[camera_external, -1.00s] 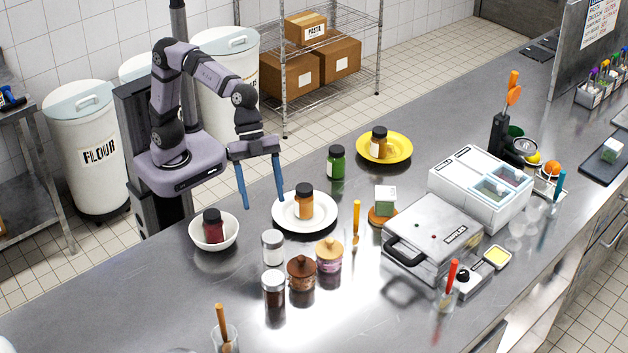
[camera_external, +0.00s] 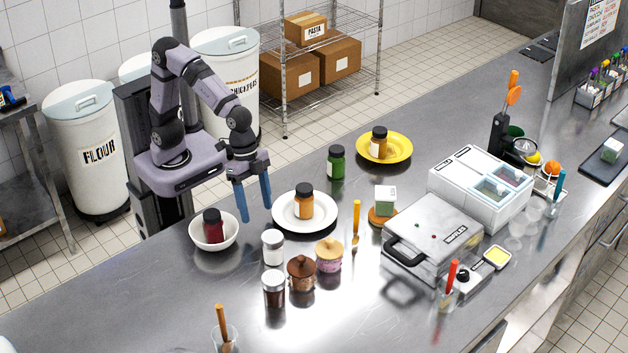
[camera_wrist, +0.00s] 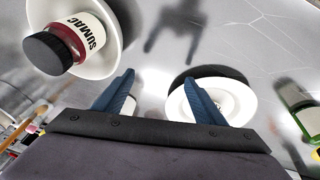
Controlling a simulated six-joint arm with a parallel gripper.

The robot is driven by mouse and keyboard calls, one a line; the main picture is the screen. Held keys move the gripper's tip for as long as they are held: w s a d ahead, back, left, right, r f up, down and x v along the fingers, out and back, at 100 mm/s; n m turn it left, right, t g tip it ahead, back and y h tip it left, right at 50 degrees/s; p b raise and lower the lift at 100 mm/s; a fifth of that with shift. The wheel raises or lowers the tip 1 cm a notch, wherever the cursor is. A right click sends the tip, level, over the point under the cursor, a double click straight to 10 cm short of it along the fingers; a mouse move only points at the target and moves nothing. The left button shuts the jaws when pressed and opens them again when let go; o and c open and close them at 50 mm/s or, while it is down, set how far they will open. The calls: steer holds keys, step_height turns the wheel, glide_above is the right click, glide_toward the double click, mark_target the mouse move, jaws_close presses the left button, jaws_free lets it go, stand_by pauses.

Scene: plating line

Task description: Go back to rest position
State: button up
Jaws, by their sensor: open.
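My gripper (camera_external: 256,200) has two blue fingers, set apart with nothing between them. It hangs over the steel counter, between the white bowl and the white plate. In the wrist view my gripper (camera_wrist: 158,98) also shows both fingers apart. The white bowl (camera_external: 228,240) holds a dark red jar (camera_external: 213,227), labelled SUMAC in the wrist view (camera_wrist: 85,42). The white plate (camera_external: 325,222) carries an orange jar (camera_external: 304,203); in the wrist view a finger partly covers the plate (camera_wrist: 242,98).
A green jar (camera_external: 336,163) stands behind the plate, and a yellow plate (camera_external: 403,144) with a jar is farther right. Several jars, including a white one (camera_external: 273,248), stand in front. The counter's left front (camera_external: 120,290) is clear.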

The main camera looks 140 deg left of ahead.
steer(key=shift+g, duration=0.9)
steer(key=s+p, duration=0.1)
steer(key=s, duration=0.1)
steer(key=s+p, duration=0.1)
steer(key=s, duration=0.2)
steer(key=s+f+p, duration=0.1)
steer(key=s+p, duration=0.1)
steer(key=s, duration=0.1)
steer(key=shift+d, duration=0.25)
steer(key=shift+m+g+y, duration=0.4)
steer(key=shift+g, duration=0.4)
steer(key=s+r+p, duration=0.1)
steer(key=s+p, duration=0.1)
steer(key=s+r+p, duration=0.1)
steer(key=s+p, duration=0.1)
steer(key=s, duration=0.1)
steer(key=s+d+r+p, duration=0.1)
steer(key=s+p, duration=0.1)
steer(key=shift+s+d+r+p, duration=0.1)
steer(key=shift+s+p, duration=0.2)
steer(key=shift+s, duration=0.05)
step_height(320, 180, up, 12)
steer(key=s+d+m+p, duration=0.1)
steer(key=s+d+p, duration=0.1)
steer(key=p, duration=0.9)
steer(key=shift+d+f, duration=0.2)
steer(key=shift+f, duration=0.05)
